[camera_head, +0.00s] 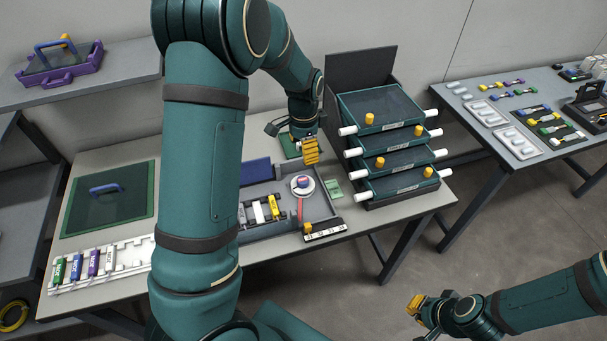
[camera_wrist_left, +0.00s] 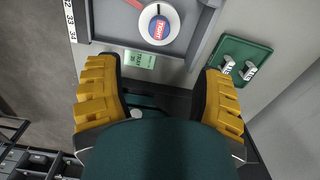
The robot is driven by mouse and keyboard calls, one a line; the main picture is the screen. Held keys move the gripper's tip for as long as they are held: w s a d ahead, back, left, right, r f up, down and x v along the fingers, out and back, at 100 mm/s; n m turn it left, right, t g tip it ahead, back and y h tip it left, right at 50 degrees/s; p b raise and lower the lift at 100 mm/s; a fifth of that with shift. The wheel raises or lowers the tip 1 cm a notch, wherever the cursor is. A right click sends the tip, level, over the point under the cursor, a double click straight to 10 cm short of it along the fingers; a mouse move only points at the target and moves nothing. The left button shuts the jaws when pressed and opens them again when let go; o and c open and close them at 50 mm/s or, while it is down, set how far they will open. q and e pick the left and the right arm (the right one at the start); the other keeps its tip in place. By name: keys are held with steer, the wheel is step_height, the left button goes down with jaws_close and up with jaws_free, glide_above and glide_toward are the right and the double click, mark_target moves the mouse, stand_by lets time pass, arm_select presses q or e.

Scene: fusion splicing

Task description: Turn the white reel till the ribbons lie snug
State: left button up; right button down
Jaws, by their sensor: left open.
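The white reel (camera_head: 302,187) sits in the right part of a grey tray (camera_head: 322,214) on the table. Its hub carries a red and blue label. A red ribbon (camera_head: 300,211) runs from the reel towards the tray's front. In the left wrist view the reel (camera_wrist_left: 147,19) lies beyond the fingertips. My left gripper (camera_head: 310,151) is open and empty, just behind the reel and apart from it; its spread yellow fingers (camera_wrist_left: 160,70) show in the left wrist view. My right gripper (camera_head: 416,305) is low at the right, away from the table; its jaw gap is unclear.
A rack of stacked dark trays (camera_head: 390,135) with white rods stands right of the reel. A green plate with metal clips (camera_wrist_left: 241,60) lies near my left gripper. Small green cards (camera_head: 335,190) lie beside the grey tray. My left arm hides part of the table.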

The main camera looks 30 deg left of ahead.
mark_target(303, 179)
arm_select(q)
step_height(303, 179, down, 13)
steer(key=shift+b, duration=0.95)
steer(key=shift+o, duration=0.2)
jaws_close()
